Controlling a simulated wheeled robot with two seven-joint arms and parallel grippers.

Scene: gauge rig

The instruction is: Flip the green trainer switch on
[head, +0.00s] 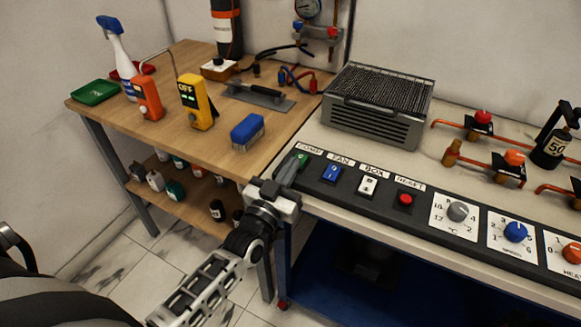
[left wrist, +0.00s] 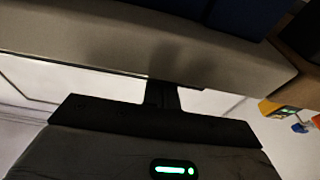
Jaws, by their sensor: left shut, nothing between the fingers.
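The green switch (head: 302,159) sits under the COMP label at the left end of the black control strip (head: 334,187). My left gripper (head: 288,172) is shut and empty, its tip right by the green switch and covering part of it. I cannot tell whether they touch, or which way the switch is tipped. In the left wrist view the dark gripper fingers (left wrist: 162,95) point at the pale bench edge (left wrist: 130,55); the switch is hidden there. My right gripper is not in view.
Right of the green switch are a blue FAN switch (head: 331,173), a white BOX switch (head: 368,186), a red RESET button (head: 405,199) and several dials. A metal grille box (head: 375,105) stands behind. A wooden table (head: 165,140) with tools adjoins on the left.

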